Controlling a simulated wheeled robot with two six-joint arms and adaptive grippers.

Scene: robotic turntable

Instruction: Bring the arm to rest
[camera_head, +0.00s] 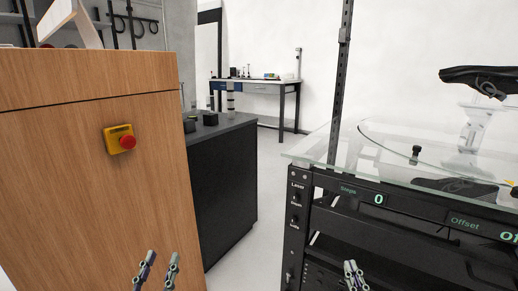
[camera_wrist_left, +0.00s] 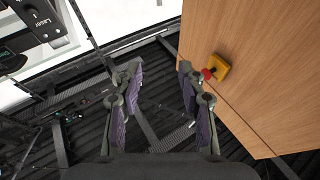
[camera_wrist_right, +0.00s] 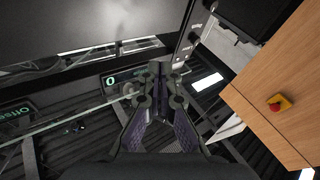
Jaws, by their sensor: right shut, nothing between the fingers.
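My left gripper (camera_head: 157,267) shows at the bottom of the head view, in front of the wooden cabinet's lower part. In the left wrist view its two fingers (camera_wrist_left: 158,78) are apart with nothing between them. My right gripper (camera_head: 354,272) shows at the bottom of the head view, in front of the black rack. In the right wrist view its fingertips (camera_wrist_right: 160,72) meet, and it holds nothing. The black turntable rack (camera_head: 297,225) with a glass top (camera_head: 360,165) stands on the right.
A wooden cabinet (camera_head: 60,180) with a yellow box and red button (camera_head: 127,142) stands at the left. A dark counter (camera_head: 225,185) is behind it. A workbench (camera_head: 262,83) stands far back. Floor (camera_head: 262,240) is free between counter and rack.

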